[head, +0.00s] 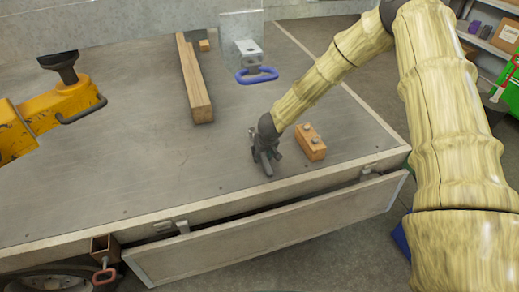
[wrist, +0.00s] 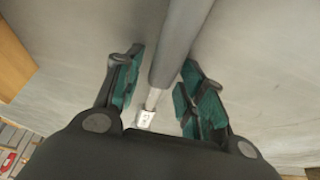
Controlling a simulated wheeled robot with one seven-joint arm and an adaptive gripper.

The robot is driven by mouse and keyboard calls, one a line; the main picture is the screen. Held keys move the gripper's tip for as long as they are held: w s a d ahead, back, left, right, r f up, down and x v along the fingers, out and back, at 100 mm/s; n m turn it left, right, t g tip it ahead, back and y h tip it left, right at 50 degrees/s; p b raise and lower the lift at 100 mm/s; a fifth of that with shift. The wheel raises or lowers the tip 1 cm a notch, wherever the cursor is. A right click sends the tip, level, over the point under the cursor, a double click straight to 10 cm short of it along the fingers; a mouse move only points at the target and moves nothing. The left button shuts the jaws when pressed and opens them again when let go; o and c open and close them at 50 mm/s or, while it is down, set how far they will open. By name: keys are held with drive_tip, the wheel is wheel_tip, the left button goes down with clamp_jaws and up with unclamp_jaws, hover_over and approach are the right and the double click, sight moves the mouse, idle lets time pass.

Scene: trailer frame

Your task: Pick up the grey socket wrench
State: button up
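The grey socket wrench (wrist: 180,40) shows in the wrist view as a thick grey handle. It runs from the top edge down between my fingers and narrows to a thin shaft with a small pale square end (wrist: 145,119). My gripper (wrist: 160,85) is open, with one green-padded finger on each side of the wrench and visible gaps to both. In the head view my gripper (head: 266,158) is low over the trailer bed (head: 150,150), near its front edge. The wrench is mostly hidden by the fingers there.
A long wooden beam (head: 194,80) lies farther back. A blue-handled hitch part (head: 256,75) is behind, and a yellow machine (head: 45,115) is at left. The bed left of my gripper is clear.

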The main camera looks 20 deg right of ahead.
clamp_jaws()
drive_tip(key=shift+r, duration=0.1)
drive_tip(key=shift+r, duration=1.5)
drive_tip(key=shift+s+r, duration=0.1)
drive_tip(key=shift+r, duration=0.1)
drive_tip(key=s+d+b, duration=0.1)
drive_tip(key=s+d, duration=0.1)
drive_tip(key=s, duration=0.2)
drive_tip(key=s+d+r+b, duration=0.1)
drive_tip(key=s+d, duration=0.1)
drive_tip(key=s, duration=0.3)
drive_tip(key=s+d+b, duration=0.1)
drive_tip(key=s+d, duration=0.1)
drive_tip(key=s, duration=0.3)
drive_tip(key=shift+s+d+r, duration=0.1)
drive_tip(key=shift+s+r, duration=0.1)
drive_tip(key=shift+s, duration=0.05)
drive_tip(key=shift+c, duration=2.3)
unclamp_jaws()
clamp_jaws()
